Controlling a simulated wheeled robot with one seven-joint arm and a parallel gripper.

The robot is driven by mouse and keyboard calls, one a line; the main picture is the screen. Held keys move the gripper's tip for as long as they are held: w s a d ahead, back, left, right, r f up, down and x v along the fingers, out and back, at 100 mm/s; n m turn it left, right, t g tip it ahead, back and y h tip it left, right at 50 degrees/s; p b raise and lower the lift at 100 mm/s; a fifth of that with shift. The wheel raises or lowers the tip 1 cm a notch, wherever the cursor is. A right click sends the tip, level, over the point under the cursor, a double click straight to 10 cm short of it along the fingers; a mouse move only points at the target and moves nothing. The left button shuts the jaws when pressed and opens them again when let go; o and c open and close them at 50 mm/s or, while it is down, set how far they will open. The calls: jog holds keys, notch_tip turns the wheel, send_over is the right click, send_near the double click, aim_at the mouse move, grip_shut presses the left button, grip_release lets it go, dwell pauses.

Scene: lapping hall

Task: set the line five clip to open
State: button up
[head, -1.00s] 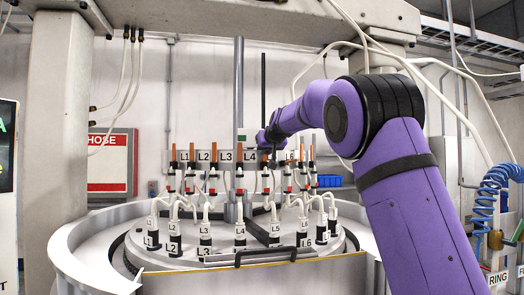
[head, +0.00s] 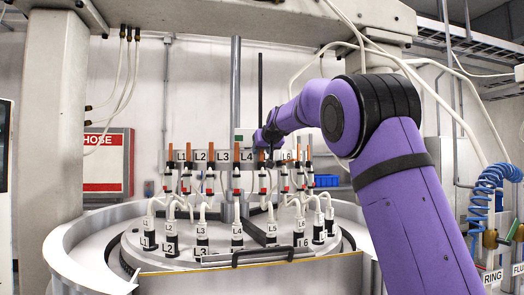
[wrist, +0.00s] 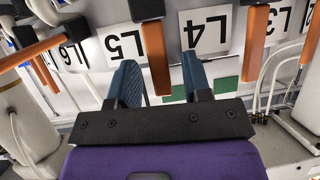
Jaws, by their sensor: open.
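In the wrist view the label plates hang upside down. An orange clip handle (wrist: 155,55) with a dark end stands between the L5 label (wrist: 125,42) and the L4 label (wrist: 207,28). My gripper (wrist: 160,80) is open, one blue finger on each side of that handle's lower end, with gaps showing. In the head view my gripper (head: 264,138) is at the clip row, over the place of the L5 label, which it hides. An orange handle (head: 262,154) shows just below it. Whether this clip is open or closed I cannot tell.
Other orange-handled clips stand close on both sides, such as the one by L4 (head: 236,154). Below them are white hoses and labelled black fittings (head: 202,243) on the round machine top. A grey post (head: 236,90) rises behind the row. A black-handled bar (head: 262,256) crosses the front.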

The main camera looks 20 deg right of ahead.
jog(key=d+v, duration=0.1)
jog(key=v, duration=0.9)
jog(key=shift+a, duration=0.5)
jog(key=shift+s+r, duration=0.1)
jog(key=shift+s, duration=0.05)
jog(key=s+a+f+g, duration=0.2)
jog(key=s+f, duration=0.7)
jog(key=s, duration=0.5)
jog(key=s+a+f+g, duration=0.3)
jog(key=s+f, duration=0.7)
jog(key=s, duration=0.5)
jog(key=s+a+f+n+g+y, duration=0.1)
jog(key=s+a+f, duration=0.3)
jog(key=s+f, duration=0.5)
jog(key=s+g, duration=0.1)
jog(key=s, duration=0.5)
jog(key=shift+s+a+f+g, duration=0.2)
jog(key=shift+s+f+g, duration=0.05)
jog(key=shift+f+g, duration=0.15)
